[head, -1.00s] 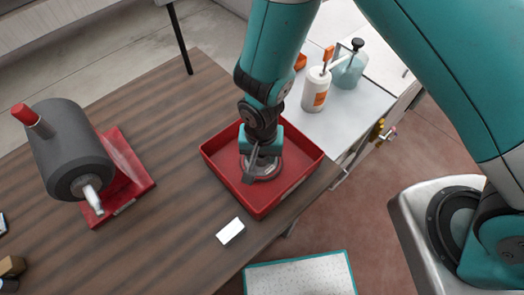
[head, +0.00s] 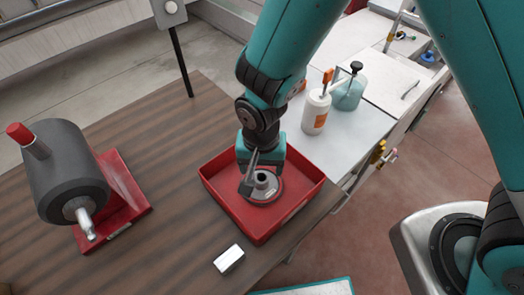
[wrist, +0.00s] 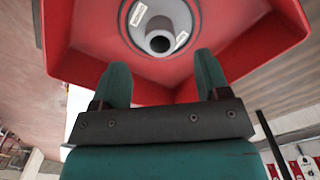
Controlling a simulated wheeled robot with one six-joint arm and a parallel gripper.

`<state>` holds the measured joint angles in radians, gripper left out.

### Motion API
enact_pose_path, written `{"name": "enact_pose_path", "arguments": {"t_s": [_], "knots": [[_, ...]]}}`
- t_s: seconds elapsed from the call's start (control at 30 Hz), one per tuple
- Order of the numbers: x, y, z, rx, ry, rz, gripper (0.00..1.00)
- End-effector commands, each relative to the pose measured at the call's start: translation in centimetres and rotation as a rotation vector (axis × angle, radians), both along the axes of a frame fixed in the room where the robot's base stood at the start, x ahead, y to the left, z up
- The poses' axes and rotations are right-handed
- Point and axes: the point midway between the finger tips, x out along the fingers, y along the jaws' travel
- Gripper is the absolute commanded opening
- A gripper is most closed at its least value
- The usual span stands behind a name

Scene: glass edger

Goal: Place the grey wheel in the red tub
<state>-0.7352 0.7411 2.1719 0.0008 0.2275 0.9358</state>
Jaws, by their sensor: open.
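The grey wheel (head: 268,195) lies flat inside the red tub (head: 290,223) on the wooden table, its dark central hub showing. In the wrist view the wheel (wrist: 185,12), with its hollow hub and small white labels, lies beyond the fingertips, within the red tub (wrist: 90,62). My gripper (head: 250,178) is over the tub, just behind the hub. In the wrist view my gripper (wrist: 163,68) has its two fingers wide apart with nothing between them. The top part of the wheel is cut off in that view.
A dark grey motor (head: 66,170) on a red base (head: 122,188) stands left of the tub. A white block (head: 229,259) lies near the table's front edge. A white bottle (head: 315,112) and a teal jug (head: 350,92) stand on the pale counter behind right.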

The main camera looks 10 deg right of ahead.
Motion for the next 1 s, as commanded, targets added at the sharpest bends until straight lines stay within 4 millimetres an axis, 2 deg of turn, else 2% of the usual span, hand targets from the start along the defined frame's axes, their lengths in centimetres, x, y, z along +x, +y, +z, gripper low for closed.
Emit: {"name": "enact_pose_path", "arguments": {"t_s": [0.1,0.3,0.67,0.77,0.87,1.0], "knots": [[0.1,0.1,2.3,0.004,-0.005,0.000,0.69],[0.0,0.0,5.3,0.002,-0.002,0.000,0.69],[0.0,-0.5,7.7,0.017,0.004,0.020,0.69],[-0.4,-1.8,10.6,0.070,0.010,0.095,0.69],[-1.7,-4.0,14.7,0.152,0.006,0.231,0.69],[-4.9,-7.1,19.7,0.258,-0.035,0.462,0.69]]}}
